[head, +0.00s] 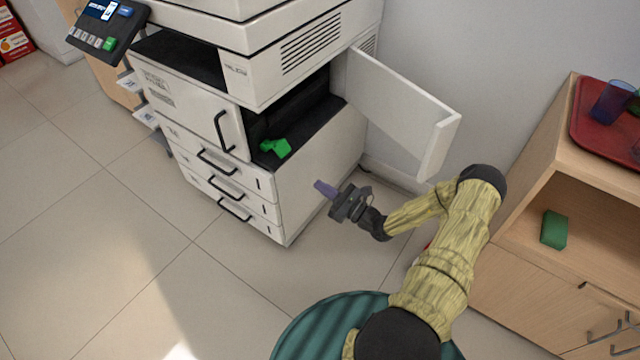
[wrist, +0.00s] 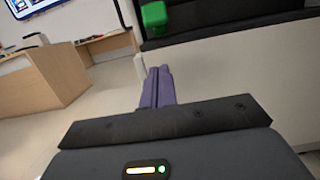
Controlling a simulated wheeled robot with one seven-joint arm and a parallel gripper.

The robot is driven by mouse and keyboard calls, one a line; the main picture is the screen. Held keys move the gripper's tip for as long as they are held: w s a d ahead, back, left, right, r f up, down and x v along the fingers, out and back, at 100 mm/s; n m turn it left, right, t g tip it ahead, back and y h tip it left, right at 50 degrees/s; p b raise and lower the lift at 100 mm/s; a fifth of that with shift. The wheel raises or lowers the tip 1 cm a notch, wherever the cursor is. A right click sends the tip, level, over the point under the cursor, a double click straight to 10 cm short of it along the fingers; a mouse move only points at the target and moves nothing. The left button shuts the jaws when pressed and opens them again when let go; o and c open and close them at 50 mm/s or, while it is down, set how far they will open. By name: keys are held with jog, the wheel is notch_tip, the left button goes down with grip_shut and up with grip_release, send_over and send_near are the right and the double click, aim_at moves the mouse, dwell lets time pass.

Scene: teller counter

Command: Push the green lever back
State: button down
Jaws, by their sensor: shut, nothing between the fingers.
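The green lever (head: 276,147) sits inside the open side bay of the white copier (head: 310,175), low at the bay's front edge. It also shows in the wrist view (wrist: 154,16), at the top, beyond my fingertips. My gripper (head: 322,187) is outside the copier, to the right of and below the lever, apart from it. Its purple fingers are shut and empty, and they show in the wrist view (wrist: 158,85) pointing toward the bay. The inside of the bay is dark.
The copier's side door (head: 400,105) stands open to the right of the bay, above my gripper. A wooden cabinet (head: 520,215) with a red tray (head: 590,130) and a green block (head: 554,229) is at the right. The floor at left is clear.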

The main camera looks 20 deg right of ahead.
aim_at(276, 149)
jog(key=w+a+r+b, duration=0.2)
jog(key=w+a+r, duration=0.2)
jog(key=w+a, duration=0.2)
jog(key=shift+w+r, duration=0.35)
jog(key=shift+w, duration=0.75)
jog(key=shift+d+r, duration=0.1)
jog(key=shift+d, duration=0.05)
